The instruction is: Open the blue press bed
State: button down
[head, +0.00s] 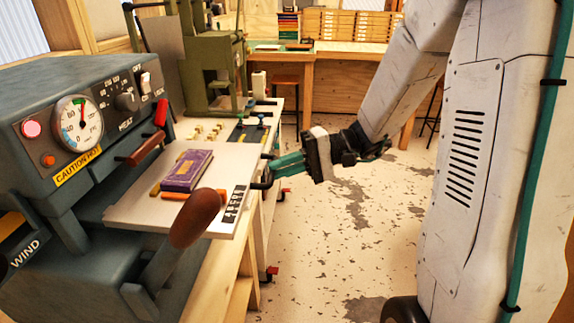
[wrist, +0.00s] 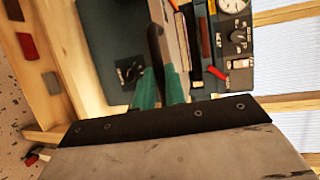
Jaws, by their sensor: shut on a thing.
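The blue press (head: 50,130) stands at the left in the head view, with a gauge, switches and a "CAUTION HOT" label. Its pale flat bed (head: 130,214) sticks out to the right from under the press head. A purple box (head: 187,170) and an orange bar lie on the bed. A dark handle (head: 261,183) is at the bed's right edge. My gripper (head: 272,170) has its teal fingers shut on this handle. The wrist view shows the dark handle (wrist: 156,45) between the fingers (wrist: 160,90); the exact contact is partly hidden.
A brown-knobbed lever (head: 198,218) rises in front of the bed. A green press (head: 212,60) stands on the bench behind, near small brass pieces. Open, speckled floor (head: 330,230) lies right of the bench. A workbench with drawers and a stool is at the back.

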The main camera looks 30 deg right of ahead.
jog(key=shift+s, duration=0.1)
jog(key=c, duration=1.5)
grip_release()
jog(key=shift+o, duration=0.2)
jog(key=v, duration=0.7)
jog(key=shift+d, duration=0.35)
